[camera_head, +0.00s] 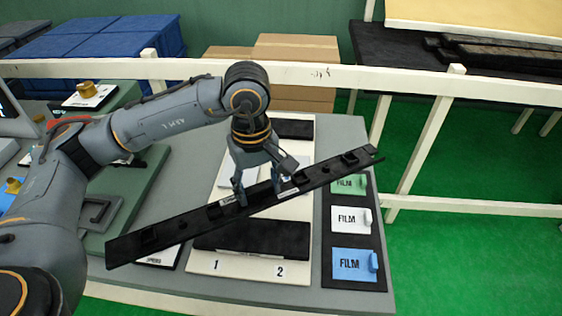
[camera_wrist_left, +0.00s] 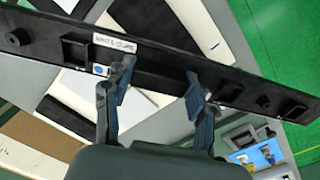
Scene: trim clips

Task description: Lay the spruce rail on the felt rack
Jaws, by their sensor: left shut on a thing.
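A long black rail (camera_head: 170,232) with raised sockets and a small white label is held tilted above the table, its right end higher in the picture. I cannot read the label well enough to confirm that it is the spruce rail. My left gripper (camera_head: 258,193) is shut on the rail near its middle. In the left wrist view the fingers (camera_wrist_left: 160,72) straddle the rail (camera_wrist_left: 60,38) beside its label. Below is a cream board (camera_head: 208,262) marked 1 and 2, with dark pads, which may be the felt rack. The rail hides part of it. My right gripper is not in view.
A dark strip (camera_head: 326,283) with green, white and blue FILM blocks lies right of the board. A white railing (camera_head: 380,80) runs behind the grey table (camera_head: 300,300). A dark green tray (camera_head: 128,215) is at left. Brown boxes (camera_head: 295,48) stand beyond the railing.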

